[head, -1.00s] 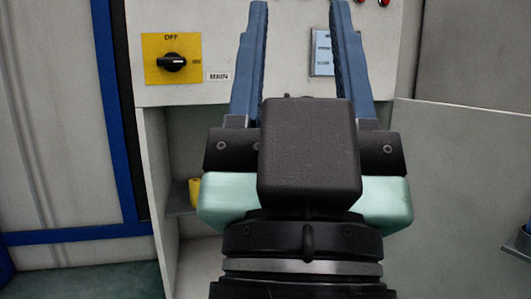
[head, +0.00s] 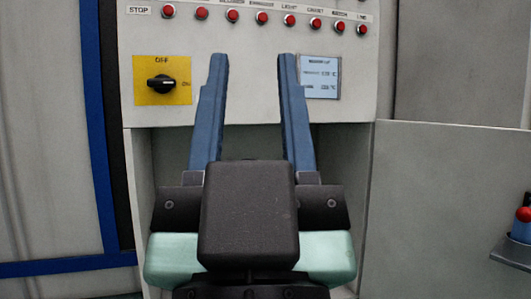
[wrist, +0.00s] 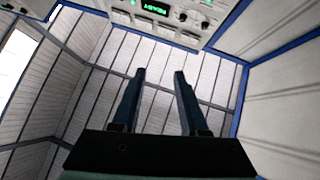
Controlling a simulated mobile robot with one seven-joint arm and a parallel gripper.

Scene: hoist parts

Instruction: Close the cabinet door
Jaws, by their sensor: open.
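The cabinet (head: 250,112) stands ahead in the head view, with a control panel above and an open compartment (head: 170,150) below. The cabinet door (head: 440,200) appears as a pale grey panel swung open to the right, its inner side facing me. A small shelf (head: 512,253) on the door holds a blue and red item (head: 523,222), cut off by the picture edge. My gripper (head: 252,58) is open and empty, in front of the cabinet and left of the door. Its fingers also show in the wrist view (wrist: 159,72). My gripper hides much of the compartment.
A black rotary switch (head: 162,84) on a yellow plate, a small screen (head: 320,77) and a row of red buttons (head: 262,18) sit on the panel. A blue-framed wall (head: 50,150) is at left. The wrist view shows ribbed walls (wrist: 210,70) and a green display (wrist: 155,8).

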